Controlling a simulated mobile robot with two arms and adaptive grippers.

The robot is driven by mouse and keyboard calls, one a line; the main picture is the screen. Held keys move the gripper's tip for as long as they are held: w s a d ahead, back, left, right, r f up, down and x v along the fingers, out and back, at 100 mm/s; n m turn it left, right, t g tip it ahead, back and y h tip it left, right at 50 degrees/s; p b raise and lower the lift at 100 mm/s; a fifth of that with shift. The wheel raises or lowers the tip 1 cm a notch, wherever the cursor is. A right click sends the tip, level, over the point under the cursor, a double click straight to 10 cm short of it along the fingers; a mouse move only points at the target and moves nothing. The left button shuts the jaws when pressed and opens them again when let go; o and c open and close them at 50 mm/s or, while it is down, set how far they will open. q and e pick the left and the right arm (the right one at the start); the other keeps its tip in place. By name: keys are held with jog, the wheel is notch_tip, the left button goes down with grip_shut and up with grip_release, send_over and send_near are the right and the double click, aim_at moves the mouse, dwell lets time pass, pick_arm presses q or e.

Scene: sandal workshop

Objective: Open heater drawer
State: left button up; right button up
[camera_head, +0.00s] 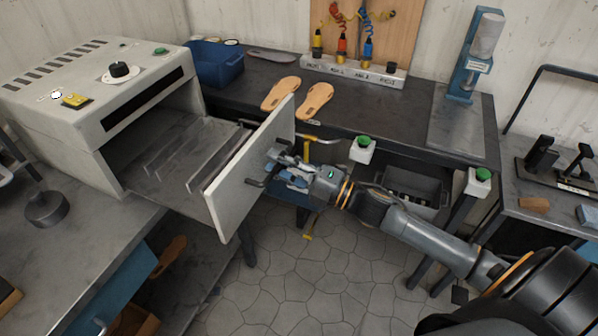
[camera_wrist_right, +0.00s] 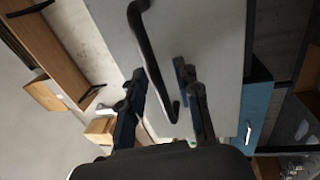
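The heater (camera_head: 105,85) is a light grey box at the left in the head view. Its drawer stands pulled out, with a white front panel (camera_head: 252,165) and upright dividers inside (camera_head: 190,160). The dark bar handle (camera_head: 262,175) is on the panel's outer face. My right gripper (camera_head: 283,168) is at the handle, in front of the panel. In the right wrist view, the black handle (camera_wrist_right: 152,65) runs between the two spread fingers (camera_wrist_right: 158,72), with gaps visible on both sides. My left gripper is not in view.
A pair of tan sandals (camera_head: 298,96) and a blue bin (camera_head: 216,63) are on the dark bench (camera_head: 350,110). A green button box (camera_head: 362,150) is at its front edge. The tiled floor (camera_head: 300,285) below the drawer is mostly clear.

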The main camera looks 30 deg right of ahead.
jog(key=v, duration=1.1)
jog(key=shift+s, duration=0.2)
jog(key=shift+d+f, duration=0.15)
jog(key=shift+d, duration=0.05)
jog(key=d+f+m+h, duration=0.4)
jog(key=f+m+h, duration=0.1)
jog(key=f, duration=0.6)
jog(key=d+f+m+h, duration=0.4)
jog(key=d+f+m, duration=0.15)
jog(key=f, duration=0.45)
jog(key=s+f+m+g+h, duration=0.2)
jog(key=s+f+m+g, duration=0.15)
jog(key=f, duration=0.55)
jog(key=s+f+m+g+h, duration=0.1)
jog(key=s+f+m+g, duration=0.1)
jog(key=s+f, duration=0.45)
jog(key=s+a+f+m+g, duration=0.3)
jog(key=s+a+f, duration=0.4)
jog(key=s+f, duration=0.3)
jog(key=s+a+f+m+g, duration=0.4)
jog(key=s+a+f+g, duration=0.2)
jog(key=s+f, duration=0.5)
jog(key=s+a, duration=0.1)
jog(key=s, duration=0.4)
jog(key=shift+a+f, duration=0.35)
